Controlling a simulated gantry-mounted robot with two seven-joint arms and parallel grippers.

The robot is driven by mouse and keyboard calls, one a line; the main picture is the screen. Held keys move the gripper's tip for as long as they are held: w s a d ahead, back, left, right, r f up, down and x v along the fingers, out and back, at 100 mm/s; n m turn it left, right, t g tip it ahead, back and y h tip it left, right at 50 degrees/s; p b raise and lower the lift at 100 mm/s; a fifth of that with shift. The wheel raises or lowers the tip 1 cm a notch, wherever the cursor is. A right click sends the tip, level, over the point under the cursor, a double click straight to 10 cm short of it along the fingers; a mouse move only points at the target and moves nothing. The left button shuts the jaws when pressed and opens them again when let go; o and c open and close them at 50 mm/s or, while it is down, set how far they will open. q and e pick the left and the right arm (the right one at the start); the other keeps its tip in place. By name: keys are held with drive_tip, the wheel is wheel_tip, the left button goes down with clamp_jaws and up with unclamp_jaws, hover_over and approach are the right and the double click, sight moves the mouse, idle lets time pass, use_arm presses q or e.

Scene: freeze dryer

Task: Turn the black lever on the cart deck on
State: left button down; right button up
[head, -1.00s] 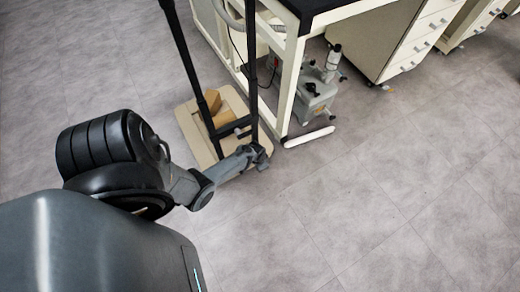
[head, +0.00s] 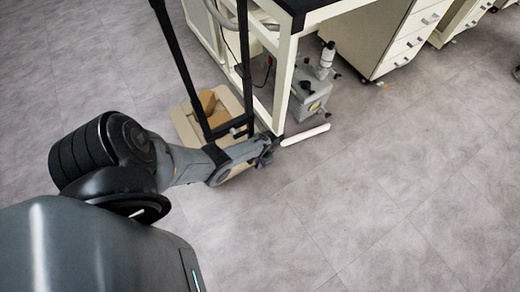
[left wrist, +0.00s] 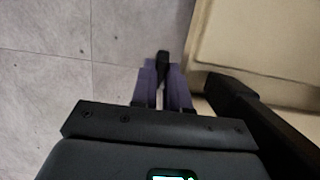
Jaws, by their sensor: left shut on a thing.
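The cart deck (head: 184,124) is a low beige platform on the floor, with a black upright frame (head: 247,70) rising from it. My left gripper (head: 268,150) is at the deck's near right corner, by the foot of the frame. In the left wrist view, the fingers of my left gripper (left wrist: 162,80) are shut on the black lever (left wrist: 162,60), whose dark tip shows between and beyond the fingertips. The deck (left wrist: 260,45) lies at the upper right there. In the head view the lever is hidden by the gripper. My right gripper is not in view.
Brown boxes (head: 214,108) sit on the deck. A cream bench frame (head: 284,85) stands just beyond the gripper, with a grey pump (head: 312,95) beneath it. A cream drawer cabinet (head: 385,38) stands at the upper right. The floor (head: 360,210) at the right is clear.

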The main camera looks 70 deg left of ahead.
use_arm(q)
drive_tip(key=c, duration=1.5)
unclamp_jaws()
drive_tip(key=shift+o, duration=0.5)
drive_tip(key=shift+s, duration=0.15)
